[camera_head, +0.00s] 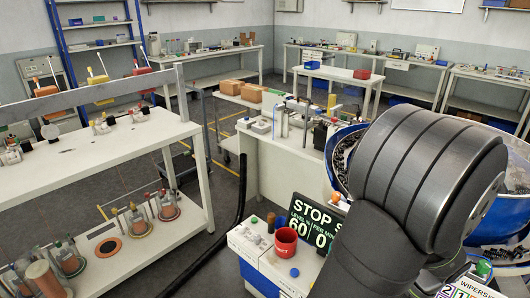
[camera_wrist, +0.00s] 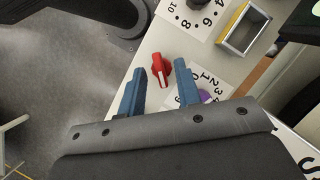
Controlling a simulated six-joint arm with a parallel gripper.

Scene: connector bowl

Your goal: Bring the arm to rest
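My arm's large grey links fill the right of the head view, and my gripper is hidden there. In the wrist view my gripper (camera_wrist: 159,68) shows two blue fingers standing apart, with nothing held between them. A red knob (camera_wrist: 160,69) shows between the fingertips in the picture, with a gap on each side. It sits on a white panel (camera_wrist: 152,38) with printed number dials. I cannot tell how far beyond the fingertips it is.
In the head view a red cup (camera_head: 286,243) and a STOP sign (camera_head: 312,222) stand close to my arm. A blue bowl (camera_head: 500,212) lies behind it. A white bench (camera_head: 110,150) holds small fixtures at left.

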